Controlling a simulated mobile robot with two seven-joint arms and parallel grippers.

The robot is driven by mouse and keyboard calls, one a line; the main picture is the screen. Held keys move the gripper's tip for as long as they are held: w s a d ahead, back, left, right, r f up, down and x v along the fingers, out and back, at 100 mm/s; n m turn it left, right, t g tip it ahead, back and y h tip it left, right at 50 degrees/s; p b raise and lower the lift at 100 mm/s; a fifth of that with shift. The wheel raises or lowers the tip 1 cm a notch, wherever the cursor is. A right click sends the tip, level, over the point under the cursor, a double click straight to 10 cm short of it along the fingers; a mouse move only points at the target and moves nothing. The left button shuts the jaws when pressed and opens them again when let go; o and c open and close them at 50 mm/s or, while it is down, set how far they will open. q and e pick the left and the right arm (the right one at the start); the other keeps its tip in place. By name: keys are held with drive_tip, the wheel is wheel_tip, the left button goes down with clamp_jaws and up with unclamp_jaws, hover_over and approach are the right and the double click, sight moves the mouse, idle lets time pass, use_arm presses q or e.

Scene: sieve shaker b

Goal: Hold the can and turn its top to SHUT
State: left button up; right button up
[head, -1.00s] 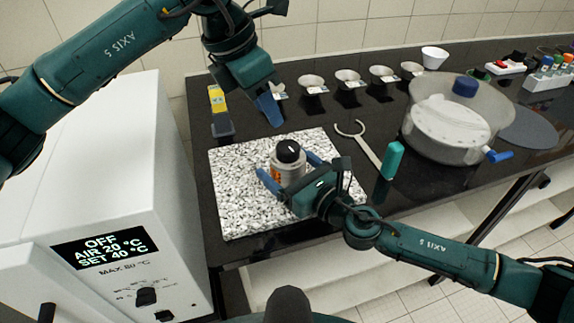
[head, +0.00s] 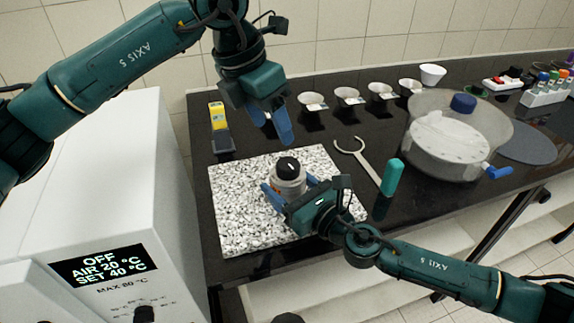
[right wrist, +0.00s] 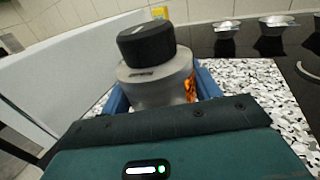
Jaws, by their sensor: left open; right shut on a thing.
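The can (head: 287,184) is a small grey metal can with a black top (head: 288,166). It stands upright on a speckled black-and-white slab (head: 238,220). In the right wrist view the can (right wrist: 158,87) shows an orange label patch, and its black top (right wrist: 147,42) has no readable marking. My right gripper (head: 290,189) is shut on the can, with a blue finger on each side of its body. My left gripper (head: 272,122) is open and empty, above and behind the can, with its blue fingers pointing down. It is apart from the black top.
A white oven (head: 115,200) stands at the left. A yellow-and-black tool (head: 220,128) lies behind the slab. Several small cups (head: 346,96) line the back.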

sight(287, 162)
use_arm(q)
drive_tip(key=shift+o, duration=0.2)
drive_tip(key=n, duration=0.1)
drive_tip(key=d+n, duration=0.1)
drive_tip(key=n, duration=0.1)
drive_tip(key=n+y, duration=0.1)
drive_tip(key=shift+w+d+r+g, duration=0.2)
drive_tip(key=shift+w+r+g, duration=0.1)
drive_tip(key=shift+w+r, duration=0.1)
drive_tip(key=f+n, duration=0.3)
drive_tip(key=d+f+n+y, duration=0.1)
drive_tip(key=f+n, duration=0.2)
drive_tip(key=w+f+n+y, duration=0.1)
drive_tip(key=f+n, duration=0.2)
drive_tip(key=shift+d+f+n+g, duration=0.3)
drive_tip(key=shift+f+n+g, duration=0.1)
drive_tip(key=shift+c, duration=0.2)
drive_tip(key=c, duration=0.9)
drive_tip(key=shift+c, duration=0.2)
